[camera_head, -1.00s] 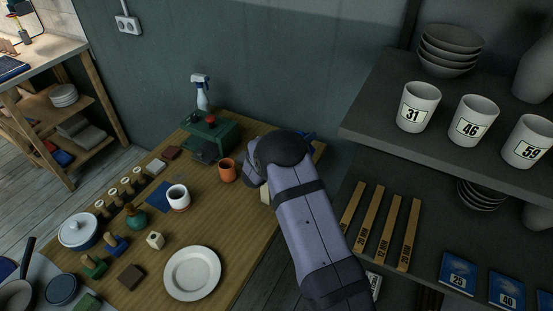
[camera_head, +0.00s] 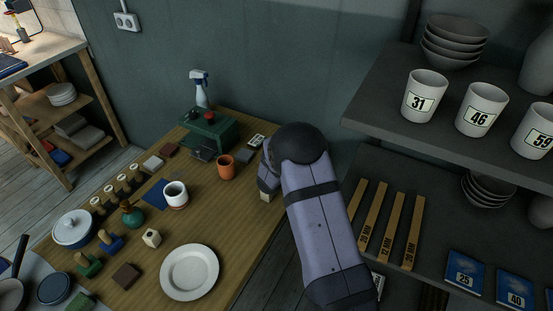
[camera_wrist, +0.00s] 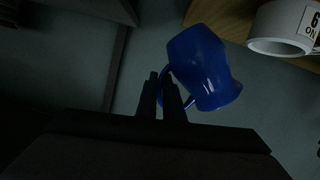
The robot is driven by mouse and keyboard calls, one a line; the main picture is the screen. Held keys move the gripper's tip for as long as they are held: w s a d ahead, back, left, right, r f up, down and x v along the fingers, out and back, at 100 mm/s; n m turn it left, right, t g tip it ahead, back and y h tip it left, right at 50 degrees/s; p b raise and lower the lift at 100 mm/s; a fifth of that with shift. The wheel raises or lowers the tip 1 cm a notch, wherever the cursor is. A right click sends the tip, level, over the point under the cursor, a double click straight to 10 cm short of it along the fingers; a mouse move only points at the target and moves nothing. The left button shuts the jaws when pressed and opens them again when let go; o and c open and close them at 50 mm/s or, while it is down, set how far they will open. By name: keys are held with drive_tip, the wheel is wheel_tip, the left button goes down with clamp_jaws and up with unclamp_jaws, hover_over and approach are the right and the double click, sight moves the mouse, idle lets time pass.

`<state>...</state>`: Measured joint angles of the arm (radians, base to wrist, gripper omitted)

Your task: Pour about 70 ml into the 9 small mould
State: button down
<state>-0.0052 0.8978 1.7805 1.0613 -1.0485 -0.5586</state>
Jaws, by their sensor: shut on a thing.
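In the wrist view, my gripper (camera_wrist: 165,92) is shut on the handle of a glossy blue jug (camera_wrist: 202,65). The jug is tilted, and its contents cannot be seen. In the head view, my arm hides the gripper and the jug. A small pale piece (camera_head: 265,196) shows at the table's right edge beside my arm; I cannot tell if it is the mould.
The wooden table holds an orange cup (camera_head: 226,167), a white cup (camera_head: 175,194), a green box (camera_head: 211,128), a spray bottle (camera_head: 200,88) and a white plate (camera_head: 189,272). A dark shelf (camera_head: 385,108) with numbered cups stands close on the right.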

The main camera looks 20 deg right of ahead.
drive_tip(key=shift+s+d+f+m+b, duration=0.2)
drive_tip(key=shift+f+m+b, duration=0.15)
drive_tip(key=shift+b, duration=0.2)
drive_tip(key=shift+d+f+m+b, duration=0.1)
drive_tip(key=shift+f+m+b, duration=0.2)
drive_tip(key=shift+m+b, duration=0.05)
drive_tip(key=shift+r, duration=0.1)
drive_tip(key=s+d+f+m+t+y+b, duration=0.2)
drive_tip(key=f+b, duration=0.5)
drive_tip(key=b, duration=0.7)
drive_tip(key=shift+s+d+f+m+y, duration=0.25)
drive_tip(key=shift+s+d+m, duration=0.2)
drive_tip(key=shift+d+m, duration=0.9)
drive_tip(key=shift+a+r+m, duration=0.15)
drive_tip(key=shift+a+m, duration=0.25)
drive_tip(key=shift+m, duration=0.05)
